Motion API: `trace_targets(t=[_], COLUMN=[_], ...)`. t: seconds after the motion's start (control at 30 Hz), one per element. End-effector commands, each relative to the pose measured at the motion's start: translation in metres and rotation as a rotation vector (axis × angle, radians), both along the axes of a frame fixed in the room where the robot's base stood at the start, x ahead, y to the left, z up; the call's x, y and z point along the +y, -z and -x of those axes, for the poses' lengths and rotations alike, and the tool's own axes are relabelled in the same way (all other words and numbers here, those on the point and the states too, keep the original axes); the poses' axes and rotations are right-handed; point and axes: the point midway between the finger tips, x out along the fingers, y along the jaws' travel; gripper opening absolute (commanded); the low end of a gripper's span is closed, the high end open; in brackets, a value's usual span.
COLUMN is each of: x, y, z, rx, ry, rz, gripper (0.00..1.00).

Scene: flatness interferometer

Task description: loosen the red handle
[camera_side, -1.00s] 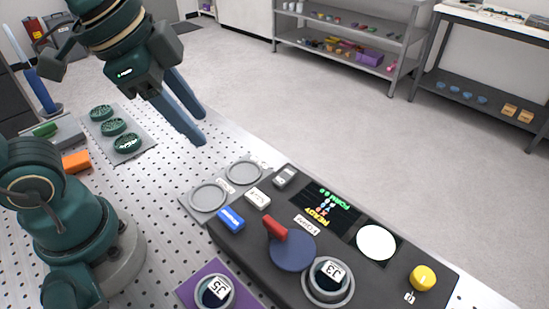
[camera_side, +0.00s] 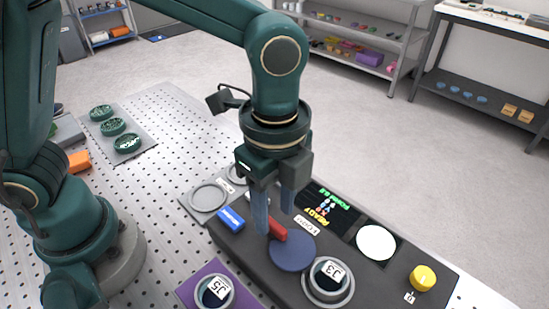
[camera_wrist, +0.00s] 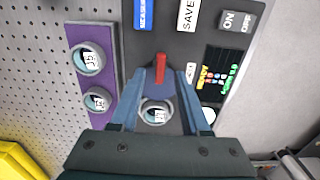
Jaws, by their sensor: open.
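The red handle (camera_side: 277,231) sticks up from a round dark blue disc (camera_side: 292,252) on the black instrument panel. In the wrist view the red handle (camera_wrist: 160,68) lies between the tips of my two blue-grey fingers. My gripper (camera_side: 273,222) points down over the panel, open, with its fingers apart on either side of the handle. In the side view one finger overlaps the handle's near end and hides part of it. I cannot tell whether either finger touches it.
A round part marked J3 (camera_side: 330,277) sits beside the disc. A purple tray (camera_side: 188,294) holds a part marked J5 (camera_side: 215,292). A blue button (camera_side: 231,219), a display reading READY (camera_side: 327,207), a white round window (camera_side: 376,242) and a yellow knob (camera_side: 423,278) are on the panel.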

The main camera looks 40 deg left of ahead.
Motion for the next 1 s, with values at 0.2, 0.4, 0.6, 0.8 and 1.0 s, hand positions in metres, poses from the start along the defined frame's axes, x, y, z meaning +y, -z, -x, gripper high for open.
trace_targets(t=[0.2, 0.4, 0.6, 0.8, 1.0], x=[0.000, 0.000, 0.000, 0.000, 0.000], y=[0.021, 0.023, 0.023, 0.023, 0.023], z=[0.000, 0.000, 0.000, 0.000, 0.000], rx=[0.001, 0.000, -0.001, -0.001, -0.001], ry=[-0.002, -0.002, -0.002, -0.002, -0.002], rz=[-0.001, 0.000, 0.001, 0.001, 0.001], gripper=[0.46, 0.46, 0.04, 0.00, 0.00])
